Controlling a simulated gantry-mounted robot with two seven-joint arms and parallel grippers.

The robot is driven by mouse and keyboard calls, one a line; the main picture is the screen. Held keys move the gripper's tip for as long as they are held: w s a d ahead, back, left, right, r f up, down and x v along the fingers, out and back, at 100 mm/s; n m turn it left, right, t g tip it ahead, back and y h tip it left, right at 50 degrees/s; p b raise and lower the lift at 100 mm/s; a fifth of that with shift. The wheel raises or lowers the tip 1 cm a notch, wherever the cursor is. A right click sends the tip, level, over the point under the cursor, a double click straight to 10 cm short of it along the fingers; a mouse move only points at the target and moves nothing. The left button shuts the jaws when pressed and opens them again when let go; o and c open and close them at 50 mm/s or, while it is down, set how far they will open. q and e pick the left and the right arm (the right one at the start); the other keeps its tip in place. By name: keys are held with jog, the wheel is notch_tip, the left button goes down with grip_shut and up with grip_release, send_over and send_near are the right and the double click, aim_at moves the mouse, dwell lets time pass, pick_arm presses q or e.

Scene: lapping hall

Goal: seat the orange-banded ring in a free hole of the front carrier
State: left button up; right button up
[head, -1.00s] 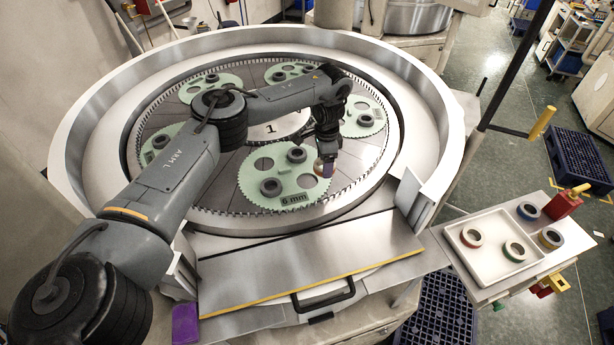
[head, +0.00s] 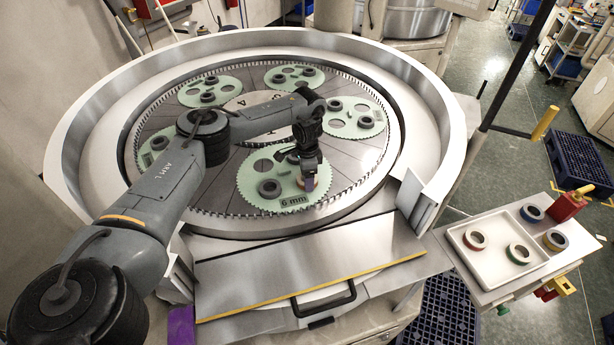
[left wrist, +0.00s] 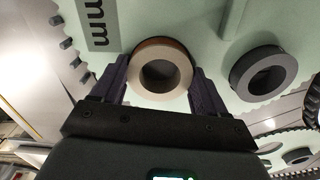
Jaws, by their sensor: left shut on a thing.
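The orange-banded ring (left wrist: 160,72) is between the two fingers of my left gripper (left wrist: 158,88), which is shut on it; in the left wrist view its pale face shows and the band shows along the upper edge. In the head view my left gripper (head: 309,184) is low over the right part of the front carrier (head: 245,192), the pale green toothed disc marked 6 mm. An open hole (head: 262,167) shows at the carrier's back left. I cannot tell whether the held ring touches the carrier.
Other green carriers (head: 210,90) with dark rings lie around the plate. A raised metal rim (head: 85,140) surrounds it. At the right, a white tray (head: 488,265) holds a red-banded ring (head: 475,240) and a green-banded ring (head: 518,253); other rings stand beside it.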

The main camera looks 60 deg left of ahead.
pick_arm(q)
jog(key=o, duration=1.2)
jog(key=shift+f, duration=0.1)
jog(key=shift+r, duration=0.65)
notch_tip(320, 180, up, 11)
jog(key=p, duration=0.4)
jog(key=shift+p, duration=0.35)
